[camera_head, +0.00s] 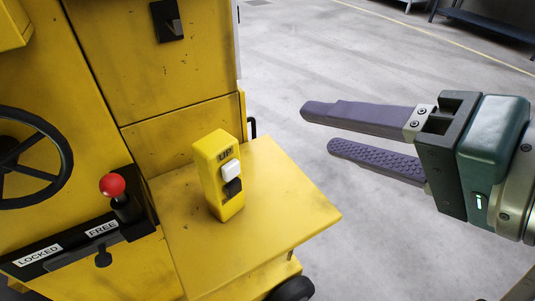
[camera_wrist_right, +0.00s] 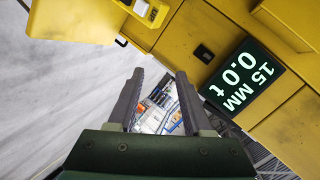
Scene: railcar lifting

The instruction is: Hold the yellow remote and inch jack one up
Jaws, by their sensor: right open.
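The yellow remote (camera_head: 208,172) stands upright on the small yellow shelf of the jack. Its face shows the word UP, a white button and a dark button below it. In the wrist view, the remote (camera_wrist_right: 161,12) appears at the top edge, partly cut off. My right gripper (camera_head: 320,129) is open and empty, to the right of the remote and apart from it. Its two fingers also show in the wrist view (camera_wrist_right: 160,74), with nothing between them. The yellow jack (camera_head: 185,65) fills the left of the head view. My left gripper is not in view.
The shelf (camera_head: 290,205) juts out from the jack. A red-knobbed lever (camera_head: 112,186) stands by the LOCKED and FREE labels, near a black handwheel (camera_head: 66,160). A display (camera_wrist_right: 243,82) in the wrist view reads 15 MM and 0.0 t. Grey floor (camera_head: 340,60) lies clear to the right.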

